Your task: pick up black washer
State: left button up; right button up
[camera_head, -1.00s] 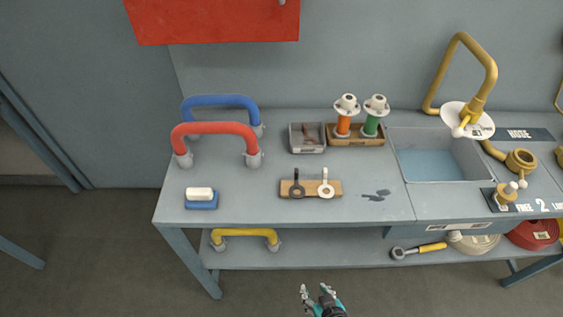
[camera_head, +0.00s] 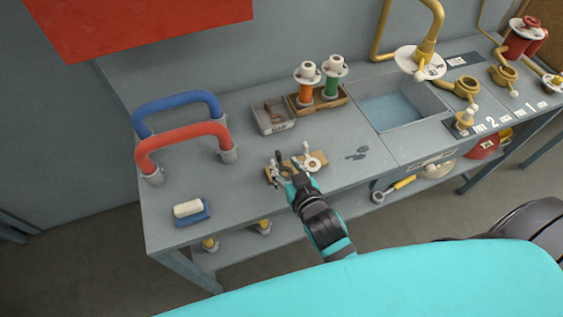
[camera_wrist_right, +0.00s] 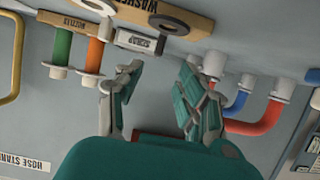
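The black washer shows in the right wrist view (camera_wrist_right: 167,21) as a dark ring on a wooden holder (camera_wrist_right: 190,24) marked "WASH…", at the top of the picture. In the head view my right gripper (camera_head: 288,163) is over the holder and largely hides the black washer. The white washer (camera_head: 313,162) lies beside it on the right end of the holder. In the right wrist view my right gripper (camera_wrist_right: 160,68) is open, its teal fingers apart with nothing between them. The black washer appears beyond the fingertips, apart from them. My left gripper is not in view.
The grey scrap tray (camera_head: 273,118) and a wooden block with orange and green nozzles (camera_head: 318,95) stand behind the holder. Red (camera_head: 180,133) and blue handles rise at left. A sink (camera_head: 395,108) is at right. The bench front is mostly clear.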

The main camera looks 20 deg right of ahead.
aim_at(280, 156)
jog(key=shift+x, duration=1.2)
jog(key=shift+w+d+f+p, duration=0.1)
jog(key=shift+w+f+p, duration=0.1)
jog(key=shift+w+p, duration=0.1)
jog(key=p+x, duration=0.1)
jog(key=x, duration=0.3)
jog(key=shift+d+f, duration=0.1)
jog(key=shift+f, duration=0.15)
jog(key=shift+w+f, duration=0.1)
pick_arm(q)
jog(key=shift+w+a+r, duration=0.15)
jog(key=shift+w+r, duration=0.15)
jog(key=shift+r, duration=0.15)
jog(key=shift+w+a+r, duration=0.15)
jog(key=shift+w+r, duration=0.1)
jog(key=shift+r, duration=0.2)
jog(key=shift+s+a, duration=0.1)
pick_arm(e)
grip_shut()
